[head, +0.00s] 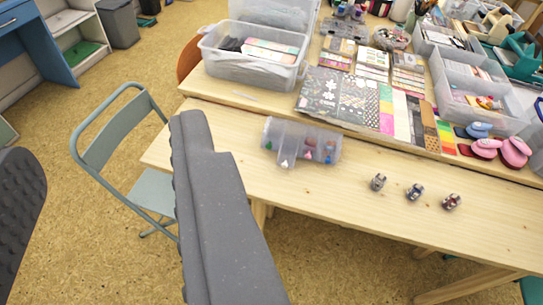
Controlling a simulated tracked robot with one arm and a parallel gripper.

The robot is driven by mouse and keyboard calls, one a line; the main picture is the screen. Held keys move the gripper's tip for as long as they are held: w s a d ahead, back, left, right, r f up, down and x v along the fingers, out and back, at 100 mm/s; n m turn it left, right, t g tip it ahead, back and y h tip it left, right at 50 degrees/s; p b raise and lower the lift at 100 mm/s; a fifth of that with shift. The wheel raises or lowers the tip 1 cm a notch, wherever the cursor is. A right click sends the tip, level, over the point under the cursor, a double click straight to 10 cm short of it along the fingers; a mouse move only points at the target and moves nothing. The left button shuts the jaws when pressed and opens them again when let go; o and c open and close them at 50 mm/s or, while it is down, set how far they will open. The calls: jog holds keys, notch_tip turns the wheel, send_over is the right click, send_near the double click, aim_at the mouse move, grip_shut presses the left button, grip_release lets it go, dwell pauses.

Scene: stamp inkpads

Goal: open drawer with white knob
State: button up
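A blue desk (52,45) is cut off at the top left corner. Its upper front looks like a drawer front (22,14), with a small pale spot that may be a knob, too small to tell. No other drawer with a white knob is clear in view. My gripper (105,140) shows as two dark grey fingers, one at the left edge and one left of centre. They are wide apart with nothing held between them. The gripper is in the foreground, well apart from the desk.
A folding chair (98,156) stands between the fingers in the picture. A wooden table (330,206) fills the right, with a clear container (300,140), stamps, paper pads and bins (252,72). A grey trash bin (119,24) stands near the desk. Cork-coloured floor (75,115) is free at left.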

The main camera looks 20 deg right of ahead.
aim_at(284, 167)
jog(key=shift+w+d, duration=0.3)
jog(key=shift+w, duration=0.05)
jog(key=w+d+f+m+h, duration=0.1)
jog(key=w+d+f+m, duration=0.1)
jog(key=w+f, duration=1.1)
jog(key=w+d+f+m+h, duration=0.2)
jog(key=w+f, duration=1)
jog(key=f, duration=0.1)
jog(key=s+d+f+m+h, duration=0.1)
jog(key=d+f+h, duration=0.2)
jog(key=d+f, duration=0.8)
jog(key=s+d+f+m+h, duration=0.15)
jog(key=f+h, duration=0.25)
jog(key=f, duration=1.6)
jog(key=b+x, duration=0.1)
jog(key=x, duration=0.6)
jog(key=b+x, duration=0.2)
jog(key=x, duration=0.6)
jog(key=shift+f, duration=0.2)
jog(key=shift+s, duration=0.1)
